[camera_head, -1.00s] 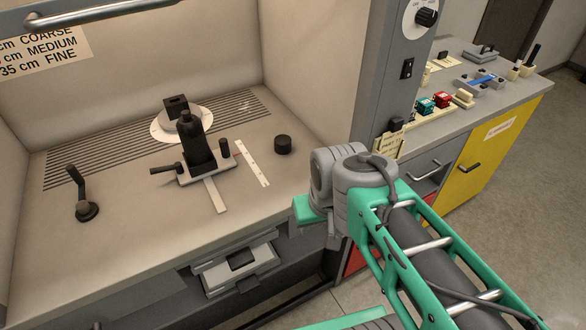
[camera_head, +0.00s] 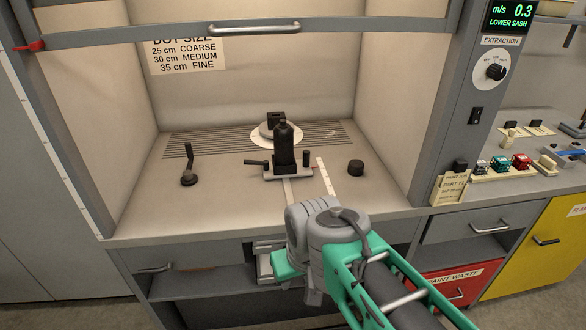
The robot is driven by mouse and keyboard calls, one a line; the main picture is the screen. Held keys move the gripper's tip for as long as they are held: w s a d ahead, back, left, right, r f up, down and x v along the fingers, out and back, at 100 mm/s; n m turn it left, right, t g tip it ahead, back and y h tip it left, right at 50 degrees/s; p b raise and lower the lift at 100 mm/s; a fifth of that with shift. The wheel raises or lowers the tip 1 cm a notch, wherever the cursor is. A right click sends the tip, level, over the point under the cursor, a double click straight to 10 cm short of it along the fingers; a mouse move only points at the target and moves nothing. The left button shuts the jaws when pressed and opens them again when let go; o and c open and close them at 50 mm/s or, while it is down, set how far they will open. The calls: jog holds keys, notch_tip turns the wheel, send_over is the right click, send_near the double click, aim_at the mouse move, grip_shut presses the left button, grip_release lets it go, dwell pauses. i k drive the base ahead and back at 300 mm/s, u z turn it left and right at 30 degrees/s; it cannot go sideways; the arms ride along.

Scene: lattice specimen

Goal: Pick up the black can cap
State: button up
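A short black cylinder that looks like the black can cap (camera_head: 355,166) stands on the right part of the fume hood's work surface, apart from other things. A black spray can (camera_head: 284,147) stands upright on a small grey holder left of it. My arm comes in from the lower right, in front of the hood, and its grey joint is below and left of the cap. My gripper's fingers do not show.
A ruler strip (camera_head: 326,176) lies between can and cap. A white disc (camera_head: 262,137) bearing a dark block is behind the can. A black lever (camera_head: 188,166) stands at left. The raised sash (camera_head: 180,33) crosses above the opening. A side bench (camera_head: 470,200) is at right.

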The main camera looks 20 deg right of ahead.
aim_at(356, 167)
jog(key=u, duration=0.7)
jog(key=i, duration=1)
jog(key=z, duration=1.1)
